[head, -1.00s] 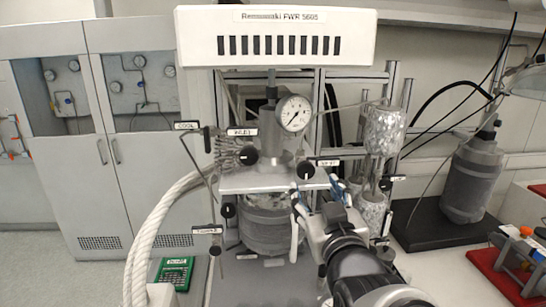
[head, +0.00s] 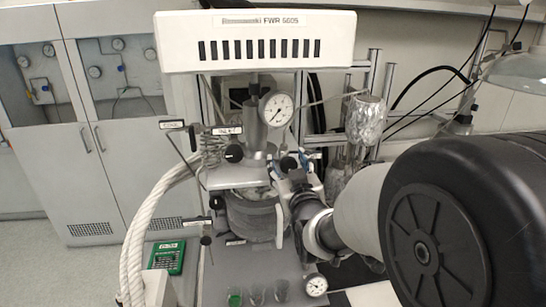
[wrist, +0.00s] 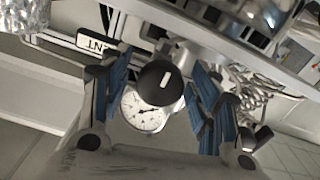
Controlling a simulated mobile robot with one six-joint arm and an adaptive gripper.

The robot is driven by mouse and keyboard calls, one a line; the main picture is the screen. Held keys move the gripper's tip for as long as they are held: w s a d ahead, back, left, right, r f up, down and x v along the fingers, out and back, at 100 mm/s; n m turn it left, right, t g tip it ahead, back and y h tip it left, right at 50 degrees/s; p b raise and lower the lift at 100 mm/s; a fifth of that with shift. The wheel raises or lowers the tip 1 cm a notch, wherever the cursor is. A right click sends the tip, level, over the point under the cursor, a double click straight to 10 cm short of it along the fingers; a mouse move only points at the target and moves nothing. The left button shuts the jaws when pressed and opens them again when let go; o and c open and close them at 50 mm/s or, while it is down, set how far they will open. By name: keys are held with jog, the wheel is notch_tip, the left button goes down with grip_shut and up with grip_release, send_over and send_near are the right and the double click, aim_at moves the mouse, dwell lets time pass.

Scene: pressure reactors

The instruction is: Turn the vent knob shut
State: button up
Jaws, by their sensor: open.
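The vent knob (wrist: 155,83) is round and black with a short white mark that runs nearly upright in the wrist view. A label ending in "ENT" (wrist: 96,43) is beside it. My gripper (wrist: 163,70) is open, its blue-padded fingers on either side of the knob with visible gaps, so it does not grip it. In the head view the knob (head: 289,163) shows just above my gripper (head: 298,186), at the right front of the reactor's top plate. My arm and gripper hide part of the reactor's right side there.
A pressure gauge (head: 276,109) stands above the top plate, and another black knob (head: 234,153) is to the left. A thick white hose (head: 150,225) curves down the left side. Foil-wrapped cylinders (head: 366,118) stand close on the right. Small vials (head: 256,296) are at the front.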

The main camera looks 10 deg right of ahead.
jog(key=shift+c, duration=0.3)
jog(key=c, duration=1)
jog(key=shift+b, duration=0.35)
jog(key=m+b, duration=0.3)
jog(key=b, duration=0.2)
jog(key=shift+f+m, duration=0.15)
jog(key=shift+m, duration=0.15)
jog(key=m+b, duration=0.5)
jog(key=b, duration=0.1)
jog(key=shift+b, duration=0.4)
jog(key=m+b, duration=0.4)
jog(key=m, duration=0.1)
jog(key=shift+d, duration=0.1)
jog(key=shift+m+b, duration=1.65)
jog(key=shift+m, duration=0.55)
